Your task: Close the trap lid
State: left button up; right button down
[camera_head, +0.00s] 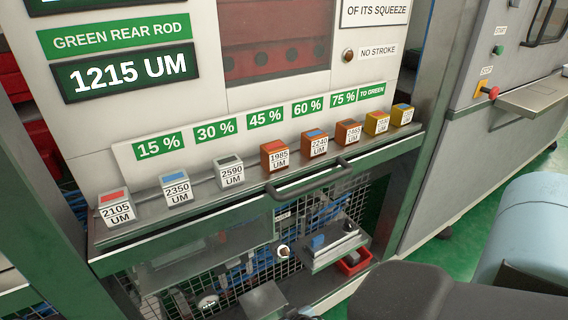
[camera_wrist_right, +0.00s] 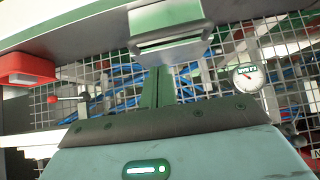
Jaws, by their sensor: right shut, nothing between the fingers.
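My right gripper (camera_wrist_right: 158,88) shows in the wrist view with its narrow green fingers together and nothing between them. Just beyond its tips is a light grey metal piece (camera_wrist_right: 160,19) with a dark slot and a bar along its edge. I cannot tell for sure whether this is the trap lid, or whether the fingers touch it. In the head view a grey plate (camera_head: 337,250) stands out from the mesh bay below the shelf, with a blue part by it. The right gripper cannot be made out clearly in the head view. My left gripper is not in view.
A metal shelf (camera_head: 240,200) carries several labelled blocks and has a dark handle (camera_head: 312,178). Below it is wire mesh (camera_wrist_right: 110,82) with blue hoses. A round gauge (camera_wrist_right: 246,77), a red-tipped lever (camera_wrist_right: 56,99) and a red bin (camera_wrist_right: 28,66) flank the right gripper.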

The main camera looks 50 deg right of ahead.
jog(key=shift+s, duration=0.1)
jog(key=p+v, duration=0.2)
jog(key=v, duration=0.5)
jog(key=shift+s+r, duration=0.2)
jog(key=shift+r, duration=0.1)
jog(key=shift+a, duration=0.1)
